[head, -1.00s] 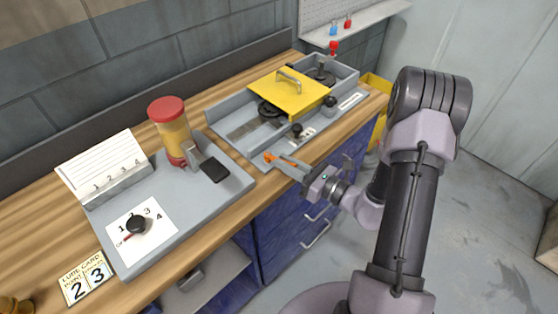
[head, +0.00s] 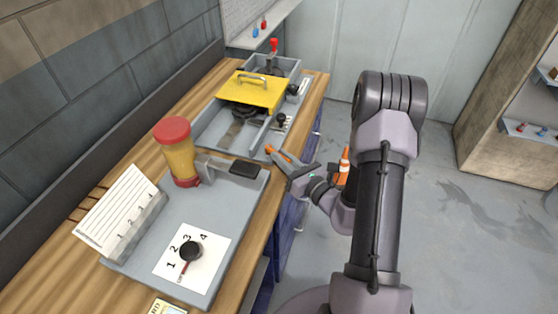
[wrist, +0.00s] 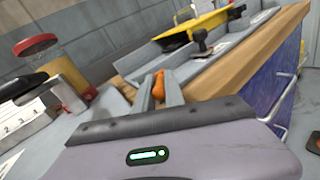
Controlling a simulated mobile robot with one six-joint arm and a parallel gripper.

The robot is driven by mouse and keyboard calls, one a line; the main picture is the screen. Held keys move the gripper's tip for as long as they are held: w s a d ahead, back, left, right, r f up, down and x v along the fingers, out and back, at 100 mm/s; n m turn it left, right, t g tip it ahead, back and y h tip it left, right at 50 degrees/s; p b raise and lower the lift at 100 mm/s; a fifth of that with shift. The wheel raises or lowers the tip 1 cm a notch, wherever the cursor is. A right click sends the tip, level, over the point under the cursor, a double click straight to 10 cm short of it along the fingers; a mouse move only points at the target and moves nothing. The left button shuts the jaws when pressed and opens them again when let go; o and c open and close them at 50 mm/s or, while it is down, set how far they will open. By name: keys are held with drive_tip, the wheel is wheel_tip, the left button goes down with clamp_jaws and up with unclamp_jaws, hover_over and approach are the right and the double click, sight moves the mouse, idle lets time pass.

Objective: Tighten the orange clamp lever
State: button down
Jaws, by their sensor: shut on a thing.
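The orange clamp lever (head: 271,148) shows as a small orange piece at the tip of my gripper, by the front edge of the grey fixture tray (head: 209,124). My gripper (head: 282,155) is shut on it. In the wrist view the orange lever (wrist: 158,84) stands between the two grey fingers of my gripper (wrist: 161,91). The fingers hide part of the lever, and its pivot cannot be made out.
The tray holds a yellow plate (head: 246,93) with a handle and a black knob (head: 281,119). A red-capped jar (head: 178,150) and a numbered dial (head: 191,251) stand on a nearer grey board (head: 220,205). An orange cone (head: 344,166) stands beyond the bench's front side.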

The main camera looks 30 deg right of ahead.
drive_tip(key=shift+a+h, duration=0.1)
drive_tip(key=shift+h, duration=0.2)
drive_tip(key=c, duration=1.4)
unclamp_jaws()
drive_tip(key=shift+a, duration=0.15)
drive_tip(key=s+d+p, duration=0.2)
drive_tip(key=s, duration=1.5)
drive_tip(key=shift+d, duration=0.4)
